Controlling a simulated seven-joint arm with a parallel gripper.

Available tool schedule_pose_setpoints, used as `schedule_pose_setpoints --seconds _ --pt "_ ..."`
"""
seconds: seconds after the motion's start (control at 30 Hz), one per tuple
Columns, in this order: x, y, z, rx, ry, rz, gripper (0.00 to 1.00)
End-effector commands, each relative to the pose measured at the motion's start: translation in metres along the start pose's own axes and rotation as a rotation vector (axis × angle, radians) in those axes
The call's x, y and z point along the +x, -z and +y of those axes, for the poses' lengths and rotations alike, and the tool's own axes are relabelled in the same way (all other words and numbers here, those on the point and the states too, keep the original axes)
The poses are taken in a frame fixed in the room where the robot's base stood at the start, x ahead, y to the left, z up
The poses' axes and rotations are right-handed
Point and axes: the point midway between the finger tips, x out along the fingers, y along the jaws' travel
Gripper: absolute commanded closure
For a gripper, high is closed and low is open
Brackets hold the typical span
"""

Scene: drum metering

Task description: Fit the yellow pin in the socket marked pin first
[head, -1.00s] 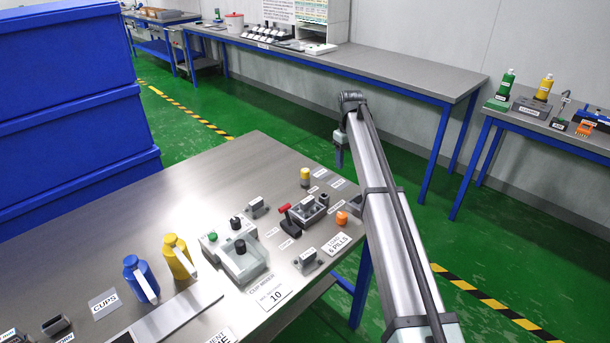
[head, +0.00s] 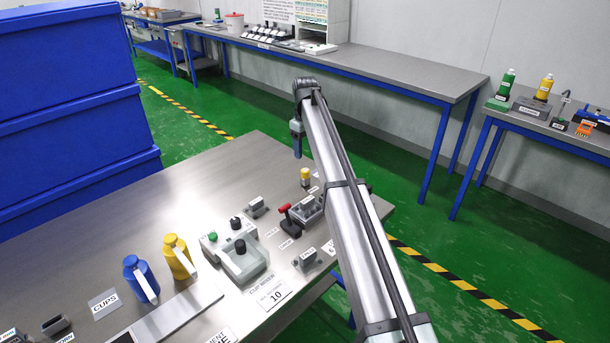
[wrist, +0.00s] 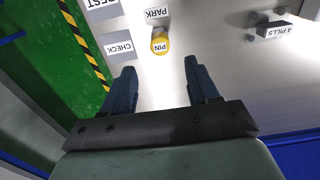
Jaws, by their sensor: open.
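The yellow pin (head: 305,174) stands upright near the far edge of the steel table in the head view. In the wrist view the yellow pin (wrist: 160,46), with the word PIN on it, lies ahead of and between my fingertips. My gripper (head: 297,143) is raised beyond and above the pin in the head view. In the wrist view my gripper (wrist: 160,75) is open with nothing between its fingers. I cannot make out a socket marked pin first; the head view labels there are too small, and my arm covers part of the table.
A grey block with openings (head: 308,208) and a red-handled lever (head: 287,211) stand close to the pin. A grey device with black knobs (head: 240,258), a yellow bottle (head: 179,257) and a blue bottle (head: 141,279) stand farther left. The table's far left part is bare.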

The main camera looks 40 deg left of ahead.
Motion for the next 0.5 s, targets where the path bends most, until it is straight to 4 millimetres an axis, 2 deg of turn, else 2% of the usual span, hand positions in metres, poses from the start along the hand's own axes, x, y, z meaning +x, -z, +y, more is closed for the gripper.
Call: schedule_pose_setpoints --seconds 0.27,0.5 --pt "0.01 -0.001 0.0 0.001 0.0 -0.001 0.4" --pt "0.032 -0.001 0.0 0.0 0.0 0.0 0.4"
